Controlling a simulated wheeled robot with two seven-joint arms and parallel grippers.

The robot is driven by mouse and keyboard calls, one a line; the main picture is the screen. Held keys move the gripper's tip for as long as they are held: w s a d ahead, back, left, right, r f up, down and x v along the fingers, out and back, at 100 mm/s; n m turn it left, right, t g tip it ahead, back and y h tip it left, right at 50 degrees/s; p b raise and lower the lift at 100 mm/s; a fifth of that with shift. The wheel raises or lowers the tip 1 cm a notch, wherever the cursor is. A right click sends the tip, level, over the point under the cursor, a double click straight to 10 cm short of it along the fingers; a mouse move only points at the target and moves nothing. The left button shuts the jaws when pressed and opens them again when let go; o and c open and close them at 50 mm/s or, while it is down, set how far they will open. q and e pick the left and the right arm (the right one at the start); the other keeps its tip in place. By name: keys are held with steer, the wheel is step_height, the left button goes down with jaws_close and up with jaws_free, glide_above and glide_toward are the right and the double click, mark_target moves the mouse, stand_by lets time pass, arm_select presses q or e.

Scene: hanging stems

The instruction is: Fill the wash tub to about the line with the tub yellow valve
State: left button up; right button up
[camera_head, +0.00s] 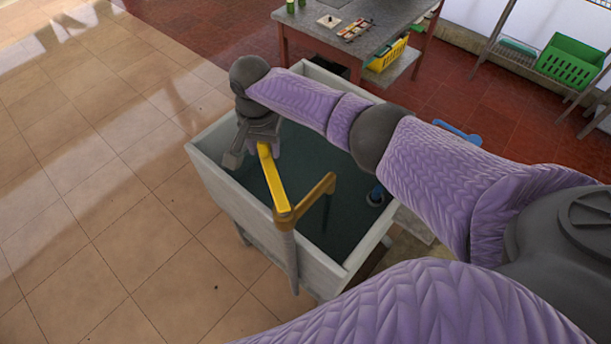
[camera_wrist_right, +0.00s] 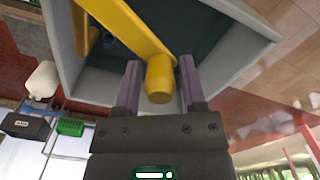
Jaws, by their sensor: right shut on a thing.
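The wash tub (camera_head: 211,183) is a pale grey box with a dark teal surface inside that looks like water. The fill line cannot be made out. The yellow valve lever (camera_head: 272,180) sits on a post at the tub's near side, beside a brass spout (camera_head: 318,190) that reaches over the tub. My right gripper (camera_head: 263,145) is shut on the lever's far end, above the tub. In the right wrist view the lever's end (camera_wrist_right: 159,78) lies between the two fingers of my right gripper (camera_wrist_right: 160,84). My left gripper is not in view.
A small blue fitting (camera_head: 376,193) stands inside the tub on the right. A blue handle (camera_head: 455,131) shows beyond my arm. A work table (camera_head: 350,25) with a yellow basket (camera_head: 386,56) stands behind. A green crate (camera_head: 570,60) is at upper right. The tiled floor at left is clear.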

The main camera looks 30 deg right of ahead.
steer(key=shift+s, duration=0.1)
steer(key=d+p, duration=0.1)
steer(key=d, duration=0.1)
steer(key=s+d+p, duration=0.1)
steer(key=p, duration=0.1)
steer(key=shift+s+d+r+p, duration=0.15)
steer(key=shift+d+p, duration=0.15)
steer(key=shift+d, duration=0.1)
jaws_close()
steer(key=shift+d, duration=0.1)
steer(key=shift+s+d+p, duration=0.35)
steer(key=shift+d+p, duration=0.3)
steer(key=shift+p, duration=0.15)
stand_by(5.8)
